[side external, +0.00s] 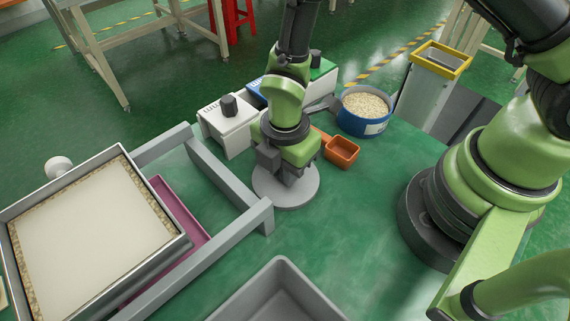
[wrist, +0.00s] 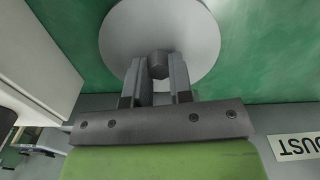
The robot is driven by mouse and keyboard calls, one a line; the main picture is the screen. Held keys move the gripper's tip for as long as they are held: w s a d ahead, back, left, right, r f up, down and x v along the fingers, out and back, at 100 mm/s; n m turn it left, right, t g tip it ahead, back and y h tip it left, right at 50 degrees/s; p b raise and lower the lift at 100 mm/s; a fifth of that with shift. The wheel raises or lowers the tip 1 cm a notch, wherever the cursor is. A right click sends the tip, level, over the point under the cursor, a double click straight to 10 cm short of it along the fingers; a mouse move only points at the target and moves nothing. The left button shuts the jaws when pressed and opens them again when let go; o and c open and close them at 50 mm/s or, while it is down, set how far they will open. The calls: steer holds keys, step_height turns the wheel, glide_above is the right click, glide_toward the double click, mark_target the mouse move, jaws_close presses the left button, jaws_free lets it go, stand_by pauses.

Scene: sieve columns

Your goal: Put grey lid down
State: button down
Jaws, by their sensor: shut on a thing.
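The grey lid (side external: 267,188) is a round flat disc under my gripper (side external: 288,178), close over the green table. I cannot tell whether it touches the table. In the wrist view the lid (wrist: 190,25) shows as a pale disc with a dark round knob (wrist: 158,64) at its near side. My gripper (wrist: 158,72) is shut on that knob, one finger on each side. The gripper's body hides part of the lid in the side view.
White boxes with dark knobs (side external: 229,122) stand behind the lid. A blue tub of grain (side external: 365,112) and an orange scoop (side external: 342,151) are to its right. A grey frame bar (side external: 222,182) is close on its left. A grey bin (side external: 277,296) stands in front. Green table (side external: 350,220) is clear to the right.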

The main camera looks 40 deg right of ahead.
steer(key=shift+f, duration=0.1)
steer(key=c, duration=1)
jaws_free()
steer(key=s+d+r+m+t+y, duration=0.15)
steer(key=r+m, duration=0.25)
steer(key=r, duration=0.4)
steer(key=d+r+m+t, duration=0.1)
steer(key=d+r+m, duration=0.25)
steer(key=r, duration=0.45)
steer(key=s+d+r+m+t, duration=0.15)
steer(key=r+m, duration=0.25)
steer(key=r, duration=0.5)
steer(key=s+d+r+m+t, duration=0.1)
steer(key=s+m, duration=0.1)
steer(key=m, duration=0.2)
steer(key=s+d+r+m+t, duration=0.1)
steer(key=s+d+r+m, duration=0.1)
steer(key=s+m, duration=0.1)
steer(key=s+d+r+m+t, duration=0.1)
steer(key=s+m, duration=0.1)
steer(key=m, duration=0.3)
steer(key=shift+s+d+r+y, duration=0.25)
steer(key=shift+s+r, duration=0.1)
steer(key=shift+s, duration=0.05)
